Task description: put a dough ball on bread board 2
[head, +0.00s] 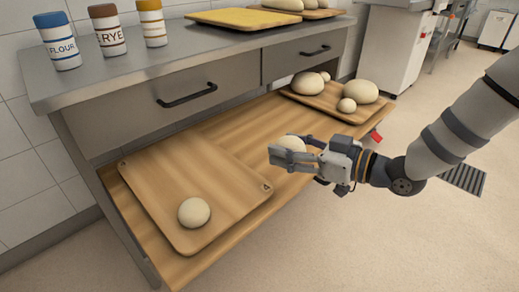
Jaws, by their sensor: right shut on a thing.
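My right gripper (292,156) comes in from the right and is shut on a pale dough ball (291,142). It holds the ball over the wooden lower shelf, between two boards; the fingers partly hide the ball. The near wooden board (190,165) lies on the left of the shelf with one dough ball (194,212) near its front corner. The far wooden board (322,101) carries several dough pieces (359,91) of different sizes. I cannot read any number on the boards, so I cannot tell which is board 2. My left gripper is not in view.
On the steel counter (190,52) stand flour (57,42), rye (108,32) and another jar (151,22), a yellowish board (243,19) and a board with dough. Drawers (190,95) overhang the shelf's back. The near board's middle is clear.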

